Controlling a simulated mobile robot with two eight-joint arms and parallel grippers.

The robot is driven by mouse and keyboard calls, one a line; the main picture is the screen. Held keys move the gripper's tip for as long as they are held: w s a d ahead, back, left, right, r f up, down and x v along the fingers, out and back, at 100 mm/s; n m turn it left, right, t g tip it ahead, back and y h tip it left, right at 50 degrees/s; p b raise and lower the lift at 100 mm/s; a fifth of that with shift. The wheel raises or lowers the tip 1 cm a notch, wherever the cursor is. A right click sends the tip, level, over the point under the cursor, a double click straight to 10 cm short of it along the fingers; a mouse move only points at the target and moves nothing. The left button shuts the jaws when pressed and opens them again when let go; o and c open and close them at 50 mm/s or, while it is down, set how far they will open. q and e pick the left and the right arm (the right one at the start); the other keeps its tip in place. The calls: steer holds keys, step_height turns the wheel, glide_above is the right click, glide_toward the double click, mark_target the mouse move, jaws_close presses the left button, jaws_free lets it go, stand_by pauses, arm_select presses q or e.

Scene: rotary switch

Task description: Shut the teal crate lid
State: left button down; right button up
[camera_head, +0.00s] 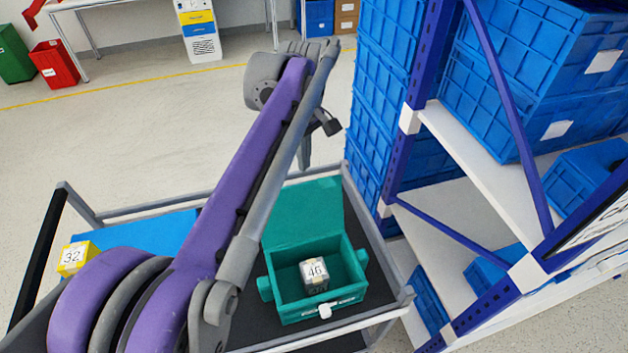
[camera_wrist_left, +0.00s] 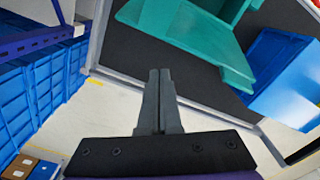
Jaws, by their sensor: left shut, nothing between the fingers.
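The teal crate (camera_head: 350,288) stands on a dark-topped cart, with its lid (camera_head: 318,207) open and standing up at the back. A grey cube marked 46 (camera_head: 315,272) sits inside the crate. My left arm crosses the head view, and my left gripper (camera_head: 305,163) points down behind the lid's upper edge; contact cannot be told. In the left wrist view the gripper (camera_wrist_left: 159,75) is shut and empty, with the teal lid (camera_wrist_left: 185,25) ahead of the fingertips. My right gripper is not in view.
A yellow cube marked 32 (camera_head: 75,258) and a flat blue surface (camera_head: 130,243) are at the cart's left. A shelf rack (camera_head: 470,235) with blue bins stands close on the right. The floor behind the cart is open.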

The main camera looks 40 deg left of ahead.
arm_select(q)
step_height(320, 180, down, 5)
steer(key=shift+r+b, duration=0.2)
steer(key=shift+b, duration=1)
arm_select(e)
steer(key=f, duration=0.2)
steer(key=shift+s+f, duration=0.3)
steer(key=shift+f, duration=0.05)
arm_select(q)
steer(key=shift+d, duration=0.1)
steer(key=p, duration=0.6)
glide_toward(319, 206)
steer(key=s+d+r, duration=0.2)
steer(key=s, duration=0.1)
steer(key=shift+s+d, duration=0.2)
steer(key=shift+d, duration=0.05)
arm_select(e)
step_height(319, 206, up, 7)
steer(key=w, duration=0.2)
arm_select(q)
steer(key=shift+s+f, duration=0.1)
steer(key=shift+s, duration=0.05)
stand_by(0.6)
